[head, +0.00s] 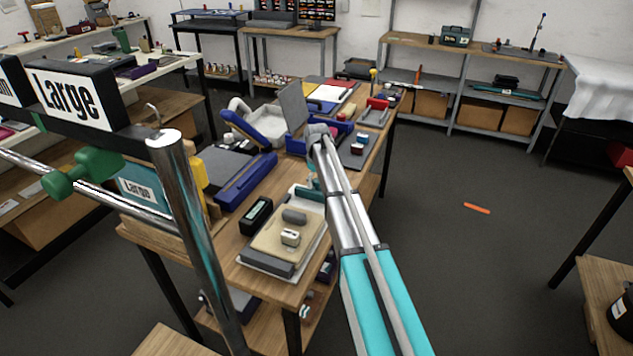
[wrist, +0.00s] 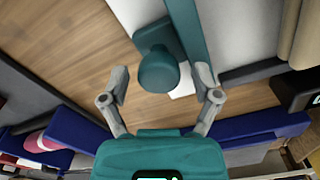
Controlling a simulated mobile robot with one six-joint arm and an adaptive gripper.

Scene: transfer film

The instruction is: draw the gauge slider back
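In the wrist view a dark teal slider with a round knob (wrist: 158,72) stands beside a long teal rail (wrist: 188,32). I take it for the gauge slider. My gripper (wrist: 162,82) is open, with one finger on each side of the knob. Gaps show between the knob and both fingers; I cannot tell how far below the fingertips it lies. In the head view a teal bar (head: 309,194) shows at the far end of a cream-topped board (head: 283,238), partly behind my arm. My fingers are hidden there.
The wooden bench (head: 222,242) is crowded. A black box (head: 257,215) stands left of the board. Blue-framed devices (head: 246,180) stand behind it. A chrome post (head: 190,230) rises in the left foreground. The floor to the right is mostly clear.

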